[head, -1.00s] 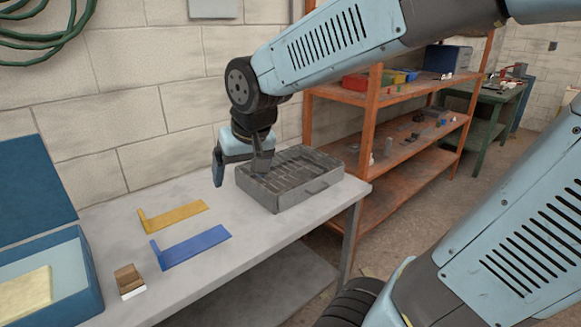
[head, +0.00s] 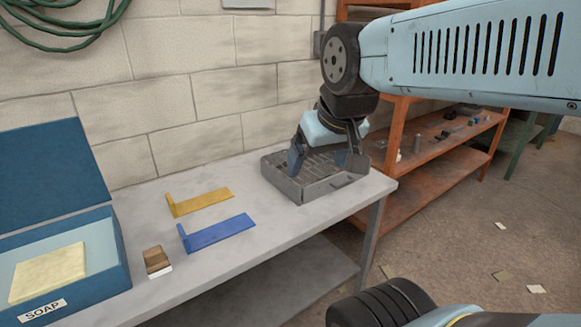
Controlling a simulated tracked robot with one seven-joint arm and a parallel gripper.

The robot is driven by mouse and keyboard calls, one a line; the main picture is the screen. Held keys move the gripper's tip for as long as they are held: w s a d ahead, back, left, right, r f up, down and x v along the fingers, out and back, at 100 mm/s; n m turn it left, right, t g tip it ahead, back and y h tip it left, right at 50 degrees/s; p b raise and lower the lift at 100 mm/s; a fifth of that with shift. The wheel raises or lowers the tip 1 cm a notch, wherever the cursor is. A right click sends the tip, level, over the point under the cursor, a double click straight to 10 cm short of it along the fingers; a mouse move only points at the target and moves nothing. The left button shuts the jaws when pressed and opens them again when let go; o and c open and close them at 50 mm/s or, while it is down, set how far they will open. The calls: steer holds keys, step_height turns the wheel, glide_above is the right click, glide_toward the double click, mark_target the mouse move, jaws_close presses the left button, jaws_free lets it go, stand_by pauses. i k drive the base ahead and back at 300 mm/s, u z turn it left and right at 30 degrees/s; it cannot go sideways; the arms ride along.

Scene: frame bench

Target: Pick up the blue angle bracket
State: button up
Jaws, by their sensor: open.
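The blue angle bracket (head: 220,232) lies flat on the light grey bench, its short upturned leg at the left end. A yellow angle bracket (head: 203,201) lies just behind it, roughly parallel and apart from it. My gripper (head: 322,168) is open and points down over the grey metal tray-like box at the bench's right end. It is to the right of the blue bracket and clear of it. Nothing shows between the fingers, though the fingertips overlap the box and I cannot tell whether they touch it.
The grey box (head: 315,190) has a slatted top. A brown and white block (head: 157,262) sits left of the blue bracket. An open blue box labelled SOAP (head: 100,283), holding a pale yellow slab (head: 48,272), stands at the left. An orange shelf (head: 440,168) is behind right. The front middle of the bench (head: 290,228) is bare.

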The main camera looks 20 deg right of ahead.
mark_target(205, 237)
steer(key=k, duration=1.3)
steer(key=u, duration=0.6)
steer(key=i, duration=1.65)
steer(key=z, duration=0.7)
